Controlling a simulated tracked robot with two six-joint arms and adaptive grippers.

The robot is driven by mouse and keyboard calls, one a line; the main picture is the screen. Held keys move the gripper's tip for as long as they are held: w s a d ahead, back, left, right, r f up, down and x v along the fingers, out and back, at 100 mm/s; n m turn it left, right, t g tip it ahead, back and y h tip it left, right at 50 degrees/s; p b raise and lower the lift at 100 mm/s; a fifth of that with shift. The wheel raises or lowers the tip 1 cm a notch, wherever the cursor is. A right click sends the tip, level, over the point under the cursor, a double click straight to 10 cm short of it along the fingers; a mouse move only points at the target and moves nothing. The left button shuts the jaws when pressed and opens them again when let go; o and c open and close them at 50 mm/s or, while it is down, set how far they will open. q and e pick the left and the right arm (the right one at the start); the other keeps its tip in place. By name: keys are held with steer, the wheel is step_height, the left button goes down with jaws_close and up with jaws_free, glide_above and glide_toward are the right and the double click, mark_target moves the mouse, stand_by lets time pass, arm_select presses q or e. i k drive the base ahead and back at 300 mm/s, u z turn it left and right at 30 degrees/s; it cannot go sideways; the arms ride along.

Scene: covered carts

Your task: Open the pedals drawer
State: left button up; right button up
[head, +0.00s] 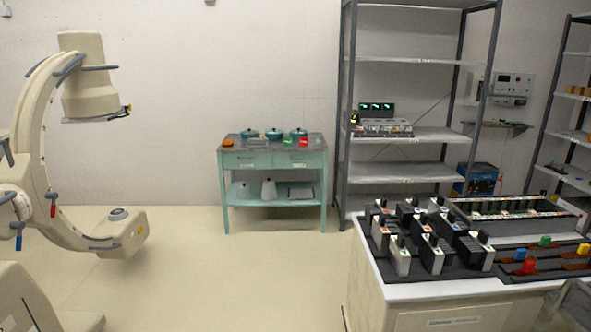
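No drawer can be picked out as the pedals drawer, as the labels are too small to read. A teal cart (223,188) stands against the back wall, with a left drawer (247,160) and a right drawer (300,160) side by side under its top. Both look shut, each with a small pale label. A white-topped cabinet (375,300) at the lower right has a pale label plate (455,322) on its front, cut by the frame edge. Neither of my grippers is in view.
A beige C-shaped machine (30,110) stands at the left. A metal shelf rack (415,60) stands right of the cart. Pots (274,134) sit on the cart top. Black-and-white modules (400,255) cover part of the cabinet top. The middle floor (220,280) is clear.

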mark_target(290, 160)
steer(key=u, duration=0.1)
steer(key=i, duration=0.9)
steer(key=u, duration=0.4)
steer(key=i, duration=4.1)
steer(key=z, duration=0.6)
steer(key=i, duration=1.05)
steer(key=z, duration=0.05)
